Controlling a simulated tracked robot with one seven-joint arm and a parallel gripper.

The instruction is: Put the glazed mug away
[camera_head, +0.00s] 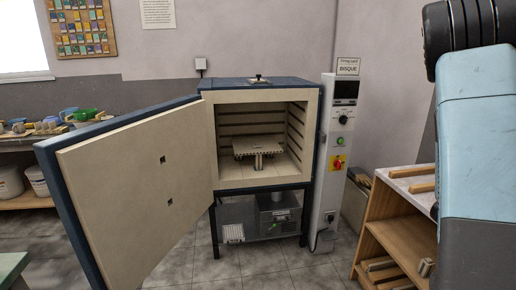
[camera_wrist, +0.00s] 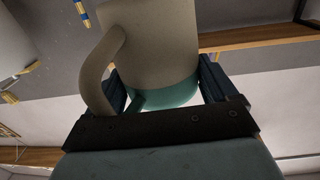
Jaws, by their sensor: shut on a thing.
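The mug (camera_wrist: 160,45) fills the upper middle of the wrist view. It is pale beige with a teal band (camera_wrist: 172,94) at the end nearer my gripper, and its handle (camera_wrist: 100,75) is at the left. My gripper (camera_wrist: 170,90) is shut on the mug, with a dark finger on each side of it. In the head view the mug and my gripper are out of sight; only part of my arm shows at the right. The kiln (camera_head: 260,140) stands open, with a shelf (camera_head: 259,147) on short props inside. Nothing shows on that shelf.
The kiln door (camera_head: 140,185) is swung wide to the left. A control column (camera_head: 332,165) with a "BISQUE" card (camera_head: 347,67) stands right of the kiln. A wooden shelf unit (camera_head: 400,230) is at the right. A bench with pots and buckets is at the left.

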